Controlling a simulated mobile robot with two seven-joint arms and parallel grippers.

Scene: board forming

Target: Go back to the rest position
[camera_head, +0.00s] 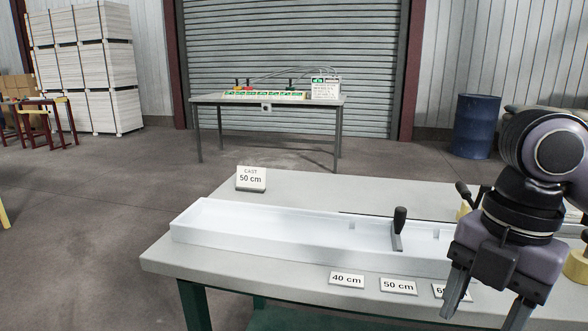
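My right gripper (482,316) hangs at the lower right, fingers pointing down, in front of the near edge of the work table (300,183). Its fingers are spread apart with nothing visible between them. It partly covers the right end of the long white mould (290,232) and one of the labels. A black-handled lever (399,228) stands at the mould. My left gripper is not in view.
Labels "40 cm" (347,280), "50 cm" (398,286) and a partly hidden one lie along the near edge. Behind are a second table (205,99) and a blue barrel (474,126).

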